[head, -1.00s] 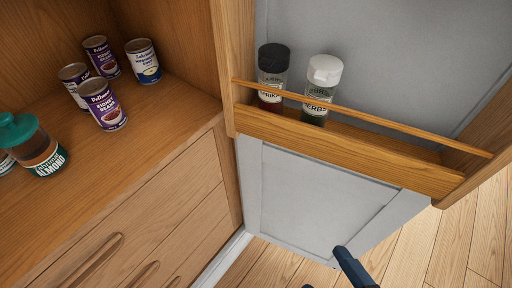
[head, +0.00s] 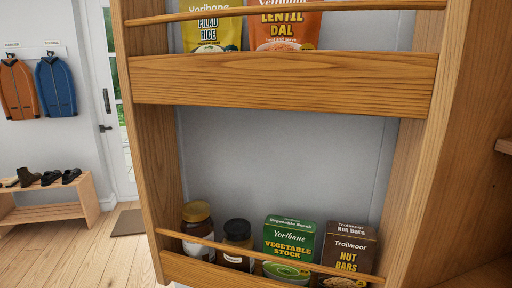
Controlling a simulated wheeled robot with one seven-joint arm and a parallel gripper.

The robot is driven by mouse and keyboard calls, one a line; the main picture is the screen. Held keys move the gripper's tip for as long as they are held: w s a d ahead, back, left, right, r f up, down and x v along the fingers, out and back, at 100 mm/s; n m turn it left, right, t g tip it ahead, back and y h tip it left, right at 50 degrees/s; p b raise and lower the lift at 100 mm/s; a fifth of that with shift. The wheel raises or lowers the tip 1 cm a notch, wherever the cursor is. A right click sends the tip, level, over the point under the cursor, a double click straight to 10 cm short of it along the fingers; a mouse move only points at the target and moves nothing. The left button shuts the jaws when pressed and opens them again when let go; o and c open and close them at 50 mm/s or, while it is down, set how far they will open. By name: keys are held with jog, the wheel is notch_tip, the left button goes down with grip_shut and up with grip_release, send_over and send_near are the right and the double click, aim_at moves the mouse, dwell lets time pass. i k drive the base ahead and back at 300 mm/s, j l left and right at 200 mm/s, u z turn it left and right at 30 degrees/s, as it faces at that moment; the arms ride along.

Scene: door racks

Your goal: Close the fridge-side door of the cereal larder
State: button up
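A larder door's inner side fills most of the head view, a grey panel (head: 285,150) framed by a wooden rack. The upper rack shelf (head: 280,84) holds a yellow-green pilau rice pouch (head: 212,28) and an orange lentil dal pouch (head: 284,28). The lower shelf holds two dark-lidded or gold-lidded jars (head: 197,228), a green vegetable stock box (head: 289,245) and a brown nut bars box (head: 347,252). The door stands open, its right side near the wooden cabinet (head: 470,170). I cannot tell whether this is the fridge-side door. My gripper is not in view.
At the left, a wooden bench (head: 45,200) with shoes stands by the wall. An orange jacket (head: 17,90) and a blue jacket (head: 55,87) hang above it. A white glazed door (head: 116,110) and mat (head: 129,222) are behind. Wooden floor (head: 85,255) is clear at left.

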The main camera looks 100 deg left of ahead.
aim_at(352, 129)
jog(key=u, duration=0.9)
jog(key=j+u, duration=0.15)
jog(key=u, duration=0.8)
jog(key=j+u, duration=0.1)
jog(key=u, duration=0.8)
jog(key=j+u, duration=0.1)
jog(key=u, duration=0.8)
jog(key=i+j+u, duration=0.1)
jog(key=u, duration=0.2)
jog(key=i+u, duration=0.25)
jog(key=i+j+z, duration=0.1)
jog(key=i+z, duration=0.15)
jog(key=i, duration=0.7)
jog(key=i+z, duration=0.2)
jog(key=z, duration=0.2)
jog(key=i+j+z, duration=0.15)
jog(key=z, duration=0.75)
jog(key=i+j+z, duration=0.1)
jog(key=z, duration=0.35)
jog(key=j+z, duration=0.1)
jog(key=z, duration=0.4)
jog(key=j+z, duration=0.1)
jog(key=z, duration=0.35)
jog(key=j+z, duration=0.1)
jog(key=z, duration=0.4)
jog(key=j+z, duration=0.1)
jog(key=z, duration=0.35)
jog(key=l+u, duration=0.1)
jog(key=u, duration=0.45)
jog(key=i+l, duration=0.05)
